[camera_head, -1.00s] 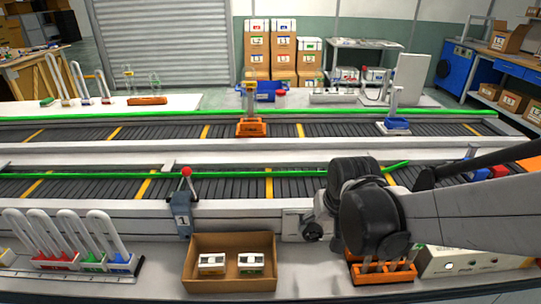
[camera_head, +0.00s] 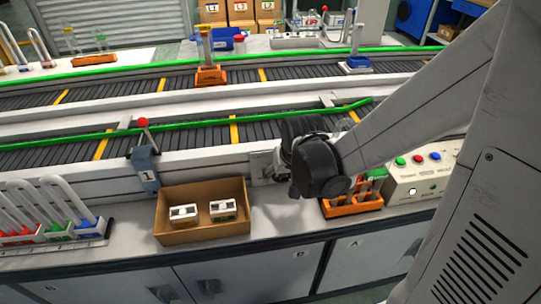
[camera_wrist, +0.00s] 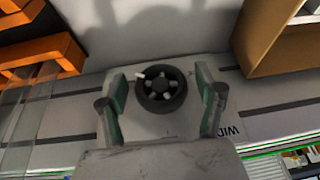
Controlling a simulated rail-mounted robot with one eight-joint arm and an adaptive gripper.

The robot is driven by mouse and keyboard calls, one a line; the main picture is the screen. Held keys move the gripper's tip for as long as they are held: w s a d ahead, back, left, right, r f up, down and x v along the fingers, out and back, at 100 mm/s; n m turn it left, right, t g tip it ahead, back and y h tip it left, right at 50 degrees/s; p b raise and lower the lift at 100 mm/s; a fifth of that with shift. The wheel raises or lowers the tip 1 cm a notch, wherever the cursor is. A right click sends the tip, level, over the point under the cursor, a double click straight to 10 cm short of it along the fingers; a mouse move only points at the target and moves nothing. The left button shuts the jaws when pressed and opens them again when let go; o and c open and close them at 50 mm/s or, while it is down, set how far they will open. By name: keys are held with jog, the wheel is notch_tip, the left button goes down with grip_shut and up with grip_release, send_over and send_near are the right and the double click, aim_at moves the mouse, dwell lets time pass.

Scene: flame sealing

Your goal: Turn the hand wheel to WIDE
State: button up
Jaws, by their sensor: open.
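The hand wheel (camera_wrist: 165,96) is a dark spoked ring with a small pale knob or mark at its upper left in the wrist view. My gripper (camera_wrist: 160,80) is open, with one finger on each side of the wheel. Gaps show between the fingers and the rim. In the head view my gripper (camera_head: 294,178) is at the conveyor's front side, and the wheel is not clearly distinguishable behind the dark wrist.
An open cardboard box (camera_head: 203,235) with two small white packs stands left of my gripper. An orange rack (camera_head: 352,207) and a button box (camera_head: 420,180) stand to its right. A post with a red knob (camera_head: 144,165) is further left.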

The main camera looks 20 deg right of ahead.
jog(key=c, duration=1.2)
jog(key=shift+h, duration=0.3)
jog(key=h+b, duration=0.1)
jog(key=h, duration=0.1)
jog(key=shift+a+f+n+h+b, duration=0.1)
jog(key=shift+a+n+h+b, duration=0.05)
jog(key=shift+n+h+b, duration=0.2)
jog(key=n+h+b, duration=0.1)
jog(key=h+b, duration=0.1)
jog(key=h, duration=0.1)
jog(key=shift+g+b, duration=0.3)
jog(key=shift+b, duration=0.1)
jog(key=h+b, duration=0.4)
jog(key=shift+f+n, duration=0.1)
jog(key=shift+n, duration=0.25)
jog(key=shift+r+n+h+b, duration=0.2)
jog(key=shift+n+h+b, duration=0.2)
jog(key=shift+h+b, duration=1)
